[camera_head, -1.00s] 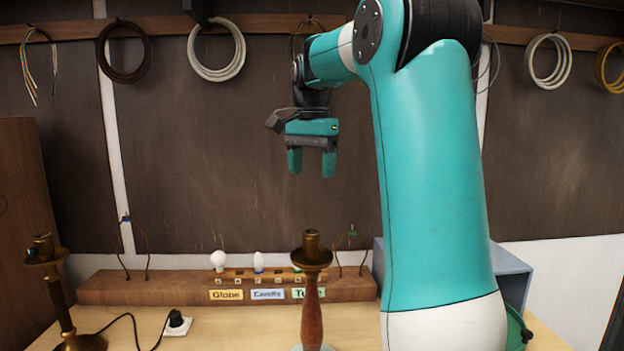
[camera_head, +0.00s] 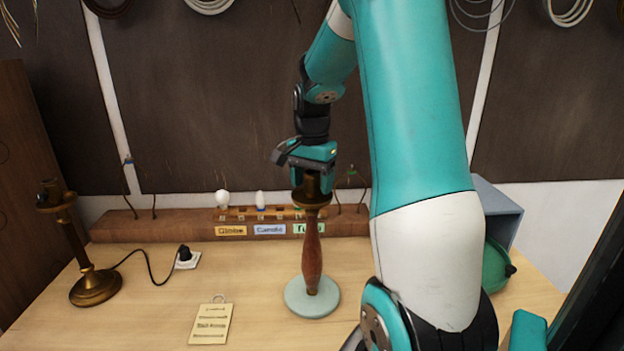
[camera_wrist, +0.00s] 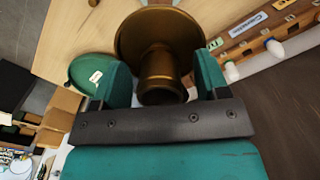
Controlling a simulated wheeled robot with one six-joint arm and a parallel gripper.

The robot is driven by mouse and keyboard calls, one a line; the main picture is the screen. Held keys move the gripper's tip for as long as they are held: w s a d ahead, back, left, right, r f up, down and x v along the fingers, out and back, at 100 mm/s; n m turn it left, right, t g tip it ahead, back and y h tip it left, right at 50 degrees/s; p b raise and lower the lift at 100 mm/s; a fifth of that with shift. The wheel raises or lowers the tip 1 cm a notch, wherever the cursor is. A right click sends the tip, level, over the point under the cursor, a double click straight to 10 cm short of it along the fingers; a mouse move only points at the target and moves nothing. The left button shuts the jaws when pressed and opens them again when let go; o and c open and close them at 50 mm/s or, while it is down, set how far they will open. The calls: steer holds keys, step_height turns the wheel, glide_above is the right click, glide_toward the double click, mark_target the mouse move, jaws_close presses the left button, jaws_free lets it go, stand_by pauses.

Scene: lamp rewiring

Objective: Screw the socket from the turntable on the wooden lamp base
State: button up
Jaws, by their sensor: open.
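The wooden lamp base (camera_head: 312,250), a turned red-brown stem with a brass cup on top, stands upright on the pale round turntable (camera_head: 327,303). A brass socket (camera_wrist: 160,68) stands on the cup (camera_wrist: 140,30), which fills the top of the wrist view. Whether its thread is engaged cannot be seen. My gripper (camera_head: 312,180) is over the top of the lamp, pointing down. Its jaws (camera_wrist: 163,80) are open, one finger on each side of the socket, with small gaps visible. In the head view the gripper mostly hides the socket.
A brass lamp (camera_head: 95,288) with a cord to a plug (camera_head: 186,258) stands at the left. A wooden rack (camera_head: 160,228) with bulbs and labels lies behind. A note card (camera_head: 211,324) lies in front. A green round object (camera_head: 495,265) and grey box (camera_head: 500,205) are at the right.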

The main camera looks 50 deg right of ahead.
steer(key=shift+f, duration=0.3)
steer(key=c, duration=1)
steer(key=shift+o, duration=0.2)
steer(key=m+p, duration=0.1)
steer(key=m, duration=0.2)
steer(key=shift+r+m, duration=0.1)
steer(key=shift+m, duration=0.3)
steer(key=m, duration=0.3)
steer(key=shift+m, duration=0.6)
